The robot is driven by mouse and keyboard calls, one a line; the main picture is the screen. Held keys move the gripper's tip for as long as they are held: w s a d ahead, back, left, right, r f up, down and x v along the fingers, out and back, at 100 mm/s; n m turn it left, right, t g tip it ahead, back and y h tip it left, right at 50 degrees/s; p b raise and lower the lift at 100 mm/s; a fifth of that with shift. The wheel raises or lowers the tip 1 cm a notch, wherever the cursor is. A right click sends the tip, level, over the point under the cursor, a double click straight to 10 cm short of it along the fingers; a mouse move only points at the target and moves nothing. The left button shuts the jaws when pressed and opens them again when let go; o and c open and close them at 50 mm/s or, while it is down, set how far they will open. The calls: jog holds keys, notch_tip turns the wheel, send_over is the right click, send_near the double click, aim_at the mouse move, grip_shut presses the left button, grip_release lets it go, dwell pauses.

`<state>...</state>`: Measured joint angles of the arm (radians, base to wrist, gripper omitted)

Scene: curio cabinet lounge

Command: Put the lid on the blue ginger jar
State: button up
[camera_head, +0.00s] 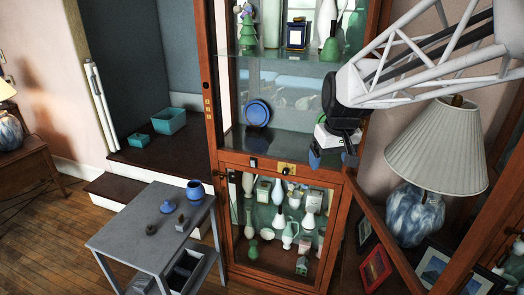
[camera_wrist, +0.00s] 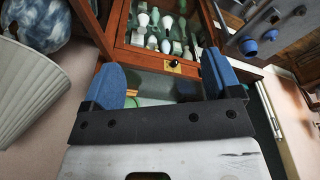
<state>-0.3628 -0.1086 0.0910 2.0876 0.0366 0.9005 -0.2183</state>
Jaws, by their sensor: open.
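The blue ginger jar (camera_head: 195,192) stands upright on the far right corner of a small grey table (camera_head: 133,232), its dark mouth uncovered. A blue lid with a knob (camera_head: 167,207) lies apart from it on the same tabletop, to its left. In the wrist view the jar (camera_wrist: 248,47) and the lid (camera_wrist: 270,35) are at the upper right. My gripper (camera_head: 332,158) hangs in front of the glass cabinet, well to the right of the table. Its blue-padded fingers (camera_wrist: 165,82) are spread with nothing held between them.
Two small dark objects (camera_head: 151,229) (camera_head: 182,222) sit near the lid. The cabinet (camera_head: 212,130) holds vases and a blue plate (camera_head: 257,112). A lamp (camera_head: 437,150) and picture frames are at the right. Open floor (camera_head: 40,240) lies left of the table.

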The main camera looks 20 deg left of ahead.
jog(key=w+a+f+n, duration=0.15)
jog(key=w+a, duration=0.25)
jog(key=a, duration=0.4)
jog(key=w+a+f+n, duration=0.1)
jog(key=w+a+f, duration=0.2)
jog(key=w+a, duration=0.3)
jog(key=n+g, duration=0.2)
jog(key=n, duration=0.5)
send_over(167, 200)
jog(key=d, duration=0.1)
notch_tip(167, 200, down, 29)
jog(key=shift+r, duration=0.15)
jog(key=shift+s+a, duration=0.1)
jog(key=shift+a, duration=0.05)
jog(key=shift+f, duration=0.2)
jog(key=shift+a+f, duration=0.1)
jog(key=shift+f, duration=1.15)
jog(key=shift+f, duration=0.1)
